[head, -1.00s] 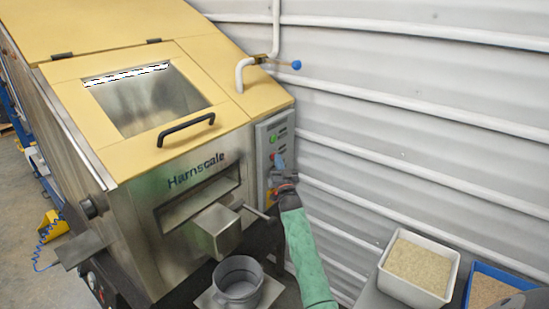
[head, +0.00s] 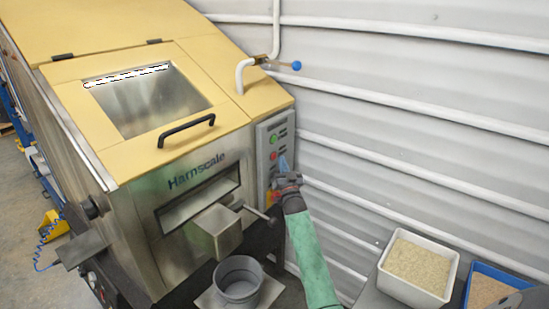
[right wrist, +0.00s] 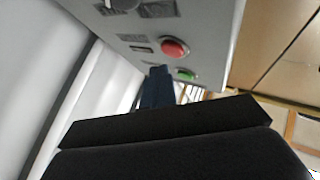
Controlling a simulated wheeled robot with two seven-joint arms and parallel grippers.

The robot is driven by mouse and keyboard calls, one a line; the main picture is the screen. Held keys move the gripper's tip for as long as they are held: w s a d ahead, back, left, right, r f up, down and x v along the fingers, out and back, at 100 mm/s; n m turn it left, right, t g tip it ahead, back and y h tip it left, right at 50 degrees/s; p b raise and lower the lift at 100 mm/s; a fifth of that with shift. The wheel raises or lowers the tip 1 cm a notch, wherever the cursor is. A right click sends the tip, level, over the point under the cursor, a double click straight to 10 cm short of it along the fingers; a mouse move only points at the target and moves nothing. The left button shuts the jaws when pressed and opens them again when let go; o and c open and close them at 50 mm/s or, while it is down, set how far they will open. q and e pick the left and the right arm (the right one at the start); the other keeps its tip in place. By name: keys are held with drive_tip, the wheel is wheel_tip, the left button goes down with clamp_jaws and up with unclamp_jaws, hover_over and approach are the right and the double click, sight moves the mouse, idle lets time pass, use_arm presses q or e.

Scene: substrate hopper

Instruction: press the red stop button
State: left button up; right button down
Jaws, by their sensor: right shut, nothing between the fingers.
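The red stop button (right wrist: 174,47) sits on a grey control panel (head: 264,135), above the machine's right front edge in the head view. It also shows small in the head view (head: 273,155), just left of my right gripper's tip. A green button (head: 276,138) is above it; the green one also shows in the right wrist view (right wrist: 186,75). My right gripper (head: 283,163) is shut and empty, its blue fingers (right wrist: 157,88) close to the panel. I cannot tell whether they touch it; the red button looks uncovered. My left gripper is not in view.
The steel hopper (head: 140,215) has a yellow lid with a black handle (head: 186,130). A metal spout (head: 216,230) juts out below the panel, above a grey pot (head: 239,282). A white bin (head: 456,267) stands at lower right. A ribbed wall rises behind.

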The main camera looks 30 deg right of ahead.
drive_tip(key=s, duration=0.1)
drive_tip(key=s+d+p, duration=0.1)
drive_tip(key=s, duration=0.2)
drive_tip(key=shift+s+d, duration=0.2)
drive_tip(key=shift+d, duration=0.2)
drive_tip(key=shift+f, duration=0.1)
idle(0.6)
